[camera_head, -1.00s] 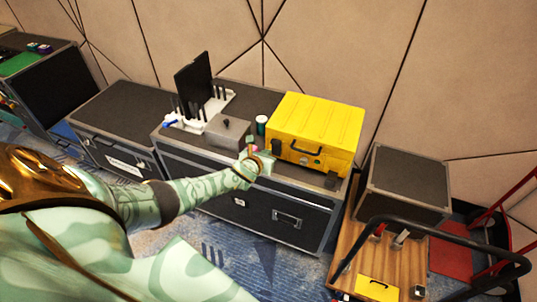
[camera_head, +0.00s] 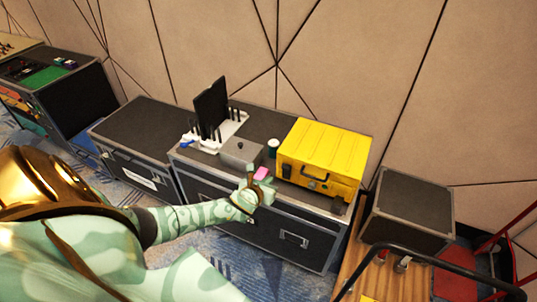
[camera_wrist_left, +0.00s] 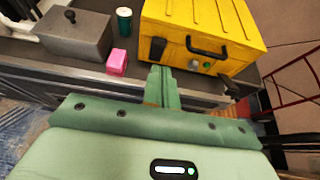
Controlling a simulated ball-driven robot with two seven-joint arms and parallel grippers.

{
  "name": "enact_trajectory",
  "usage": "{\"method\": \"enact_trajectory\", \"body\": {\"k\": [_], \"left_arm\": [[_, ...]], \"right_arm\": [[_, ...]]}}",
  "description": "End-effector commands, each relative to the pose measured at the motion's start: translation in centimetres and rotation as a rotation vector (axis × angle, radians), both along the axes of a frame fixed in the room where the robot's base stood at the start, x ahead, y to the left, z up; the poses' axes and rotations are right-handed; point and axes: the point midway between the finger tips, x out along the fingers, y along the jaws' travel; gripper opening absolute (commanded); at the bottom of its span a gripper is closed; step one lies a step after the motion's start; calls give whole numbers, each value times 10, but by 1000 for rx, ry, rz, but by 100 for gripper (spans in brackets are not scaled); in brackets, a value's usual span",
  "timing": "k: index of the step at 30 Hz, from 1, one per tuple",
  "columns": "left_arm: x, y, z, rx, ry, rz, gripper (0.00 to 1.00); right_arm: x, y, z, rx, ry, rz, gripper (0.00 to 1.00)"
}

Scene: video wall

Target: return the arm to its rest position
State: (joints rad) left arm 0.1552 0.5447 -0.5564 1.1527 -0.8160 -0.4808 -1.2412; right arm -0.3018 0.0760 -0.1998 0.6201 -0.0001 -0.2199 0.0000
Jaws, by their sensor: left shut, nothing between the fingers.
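My left gripper (camera_head: 254,182) is at the front edge of the black flight case, at the end of my pale green arm, which comes in from the left. In the left wrist view the fingers (camera_wrist_left: 160,76) are together with nothing between them. A pink block (camera_head: 262,173) lies on the case top just beyond the gripper; it also shows in the left wrist view (camera_wrist_left: 117,62), left of the fingers and apart from them. A yellow case (camera_head: 324,157) stands on the case top, right of the gripper. My right gripper is not in view.
The flight case (camera_head: 293,238) also bears a grey box (camera_head: 240,153), a green jar (camera_head: 272,147) and a white rack with a dark panel (camera_head: 211,106). A dark box (camera_head: 408,206) stands on a cart at right. Blue carpet (camera_head: 205,250) lies in front.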

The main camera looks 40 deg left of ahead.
Motion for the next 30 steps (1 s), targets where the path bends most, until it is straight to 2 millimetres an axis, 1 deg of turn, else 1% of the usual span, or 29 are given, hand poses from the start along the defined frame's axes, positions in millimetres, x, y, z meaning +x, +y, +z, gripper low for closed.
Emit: {"method": "enact_trajectory", "body": {"k": [11, 13, 14, 16, 17, 18, 19, 20, 21, 23, 24, 26, 27, 29, 30], "left_arm": [[0, 0, 0, -2, 0, 1, 0], [0, 0, 0, -26, -6, 12, 0], [0, -1, 0, -53, -11, 23, 0], [-2, -1, -5, -193, -22, 86, 0], [-5, 3, -11, -287, -22, 140, 0], [-11, 9, -22, -447, -23, 245, 0], [-21, 12, -42, -597, -17, 354, 0], [-35, 11, -67, -747, -6, 470, 0], [-58, 9, -101, -921, 5, 624, 0], [-93, 2, -148, -1128, 16, 838, 0], [-118, -4, -175, -1244, 18, 977, 0], [-157, -15, -215, -1383, 18, 1175, 0], [-184, -23, -239, -1455, 15, 1302, 0], [-227, -38, -273, -1542, 7, 1487, 0], [-256, -48, -294, -1585, -2, 1610, 0]], "right_arm": [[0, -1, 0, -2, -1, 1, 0], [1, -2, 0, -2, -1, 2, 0], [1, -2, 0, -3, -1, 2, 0], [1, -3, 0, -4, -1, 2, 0], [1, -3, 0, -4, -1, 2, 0], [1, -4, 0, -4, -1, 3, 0], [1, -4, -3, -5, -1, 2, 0], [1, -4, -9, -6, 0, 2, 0], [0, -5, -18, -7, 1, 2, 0], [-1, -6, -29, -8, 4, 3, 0], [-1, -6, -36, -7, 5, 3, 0], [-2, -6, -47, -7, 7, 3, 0], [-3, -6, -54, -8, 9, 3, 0], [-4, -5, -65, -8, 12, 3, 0], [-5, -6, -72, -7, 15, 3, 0]]}}
